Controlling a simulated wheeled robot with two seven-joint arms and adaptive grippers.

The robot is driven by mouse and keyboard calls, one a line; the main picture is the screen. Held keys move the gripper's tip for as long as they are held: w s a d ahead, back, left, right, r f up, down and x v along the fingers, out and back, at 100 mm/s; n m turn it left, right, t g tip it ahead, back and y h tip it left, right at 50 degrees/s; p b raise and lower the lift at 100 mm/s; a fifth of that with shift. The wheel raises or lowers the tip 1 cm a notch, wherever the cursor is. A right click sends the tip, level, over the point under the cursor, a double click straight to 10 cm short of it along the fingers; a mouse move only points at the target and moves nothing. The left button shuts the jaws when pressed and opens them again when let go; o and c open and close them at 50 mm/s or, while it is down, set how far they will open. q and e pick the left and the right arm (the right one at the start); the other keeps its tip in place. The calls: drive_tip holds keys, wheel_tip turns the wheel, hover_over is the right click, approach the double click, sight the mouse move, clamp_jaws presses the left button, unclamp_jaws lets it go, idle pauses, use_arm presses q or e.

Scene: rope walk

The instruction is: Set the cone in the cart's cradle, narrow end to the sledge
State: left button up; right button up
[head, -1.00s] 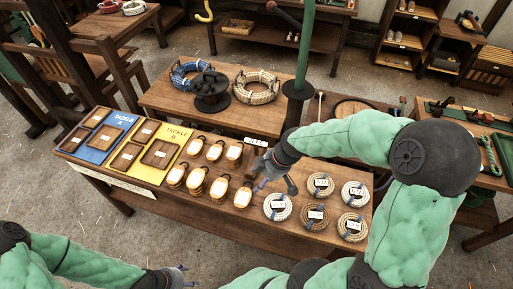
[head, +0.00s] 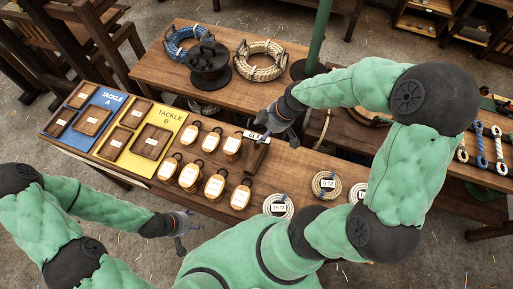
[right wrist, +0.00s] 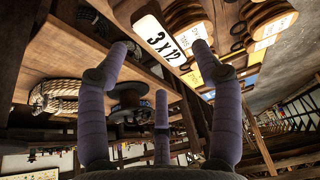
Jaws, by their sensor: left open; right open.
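I can make out no cone, cart, cradle or sledge in either view. My right gripper (head: 264,132) is open and empty, above the right end of the row of pulley blocks, close to a small label card (head: 257,137) on the front table. In the right wrist view its spread fingers (right wrist: 161,62) have nothing between them. The card there reads 3 x 12 (right wrist: 160,38). My left gripper (head: 186,226) is open and empty, low in front of the table's near edge.
The front table (head: 313,162) holds tackle trays on a blue board (head: 97,97) and a yellow board (head: 166,122), several pulley blocks (head: 215,187) and rope coils (head: 326,185). The table behind carries a black spool (head: 207,66) and large coils (head: 258,62). A green post (head: 320,35) stands behind my right gripper.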

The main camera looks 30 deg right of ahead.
sight(259, 135)
drive_tip(key=b+x, duration=0.1)
drive_tip(key=x, duration=0.6)
drive_tip(key=shift+w+d+f, duration=0.1)
drive_tip(key=shift+f, duration=0.15)
clamp_jaws()
